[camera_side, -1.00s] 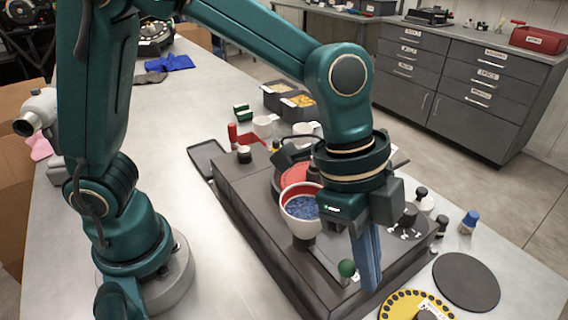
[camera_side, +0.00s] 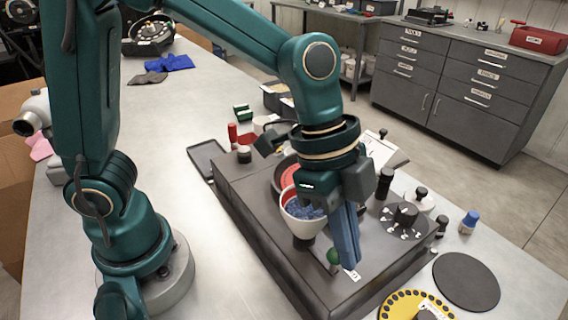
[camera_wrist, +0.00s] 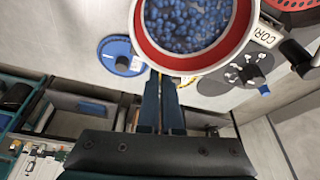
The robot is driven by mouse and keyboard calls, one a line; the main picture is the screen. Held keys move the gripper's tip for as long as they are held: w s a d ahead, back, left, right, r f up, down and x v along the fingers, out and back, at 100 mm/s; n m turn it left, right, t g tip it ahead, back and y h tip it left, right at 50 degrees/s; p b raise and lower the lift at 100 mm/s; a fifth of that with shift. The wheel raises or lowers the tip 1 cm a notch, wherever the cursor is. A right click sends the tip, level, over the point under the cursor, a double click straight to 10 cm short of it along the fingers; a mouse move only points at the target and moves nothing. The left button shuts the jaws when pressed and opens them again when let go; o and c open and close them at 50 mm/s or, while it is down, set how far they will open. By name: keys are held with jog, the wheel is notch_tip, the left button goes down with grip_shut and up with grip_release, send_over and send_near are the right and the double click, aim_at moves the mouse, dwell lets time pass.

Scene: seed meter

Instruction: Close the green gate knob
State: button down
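The green gate knob (camera_side: 333,256) is a small ball on the top of the dark seed meter base (camera_side: 290,268), in front of the seed cup. My gripper (camera_side: 350,264) points down just right of the knob, its blue fingers close against or almost against it; I cannot tell whether they touch. In the wrist view the two fingers (camera_wrist: 160,78) lie side by side with only a thin gap and nothing visible between them. The knob is hidden in that view. A white cup with a red inside (camera_wrist: 243,35) holds blue seeds (camera_wrist: 190,22).
A black knob on a dial (camera_side: 404,214) and dark posts stand right of my gripper. A yellow ring plate (camera_side: 392,307) and a dark disc (camera_side: 466,282) lie at front right. A red handle (camera_side: 240,138) stands behind left. The table's left side is mostly clear.

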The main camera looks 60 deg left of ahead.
jog(key=shift+s+a+f, duration=0.1)
jog(key=shift+a+f, duration=0.05)
jog(key=shift+a, duration=0.05)
jog(key=shift+d, duration=0.5)
jog(key=w+d, duration=0.1)
jog(key=d, duration=0.2)
notch_tip(320, 180, up, 12)
jog(key=n+t, duration=0.2)
send_over(323, 258)
jog(key=s+a+f+n+t+y, duration=0.1)
jog(key=s+a+f+n+y, duration=0.1)
jog(key=a+n, duration=0.4)
jog(key=s+a+f+n+t+y, duration=0.1)
jog(key=s+a+f+n, duration=0.3)
jog(key=a+n, duration=0.3)
jog(key=shift+f+t+y, duration=0.3)
jog(key=shift+f+y, duration=0.1)
jog(key=shift+f, duration=0.35)
